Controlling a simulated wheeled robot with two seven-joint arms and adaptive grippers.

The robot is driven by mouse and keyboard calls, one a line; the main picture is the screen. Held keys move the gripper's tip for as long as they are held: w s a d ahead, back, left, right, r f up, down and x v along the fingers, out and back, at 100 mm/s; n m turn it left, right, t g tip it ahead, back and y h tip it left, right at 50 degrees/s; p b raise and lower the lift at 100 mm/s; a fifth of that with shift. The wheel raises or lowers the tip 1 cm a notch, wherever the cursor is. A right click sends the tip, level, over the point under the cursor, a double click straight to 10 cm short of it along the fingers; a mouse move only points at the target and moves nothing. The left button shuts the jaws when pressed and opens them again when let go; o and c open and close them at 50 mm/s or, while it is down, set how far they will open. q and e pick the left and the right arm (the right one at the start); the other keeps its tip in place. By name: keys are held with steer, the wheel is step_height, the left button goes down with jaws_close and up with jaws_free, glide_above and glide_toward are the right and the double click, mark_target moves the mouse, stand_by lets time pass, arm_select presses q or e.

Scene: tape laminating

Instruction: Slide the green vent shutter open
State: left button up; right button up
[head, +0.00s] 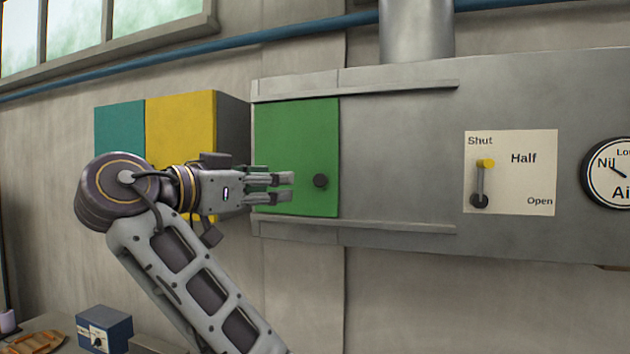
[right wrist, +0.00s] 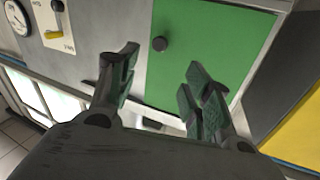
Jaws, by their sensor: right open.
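The green vent shutter (head: 297,135) stands at the left end of a grey metal duct, between an upper and a lower rail. Its dark round knob (head: 320,181) is low on its right side. My right gripper (head: 292,186) is in front of the shutter, left of the knob, with its fingers pointing right. In the right wrist view the gripper (right wrist: 162,80) is open and empty, with the shutter (right wrist: 205,45) beyond the fingers. The knob (right wrist: 159,44) shows past the fingertips, apart from them. My left gripper is not in view.
Right of the shutter the duct face (head: 400,150) is bare between the rails. A lever plate (head: 535,180) reads Shut, Half, Open, its yellow-tipped lever (head: 485,164) near Shut. A gauge (head: 612,173) is at the right edge. A yellow and teal cabinet (head: 180,125) stands left.

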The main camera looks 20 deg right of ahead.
mark_target(318, 180)
steer(key=p+x, duration=0.3)
steer(key=x, duration=0.9)
steer(key=shift+r+p, duration=0.1)
steer(key=shift+p, duration=0.3)
steer(key=shift+x, duration=0.85)
jaws_close()
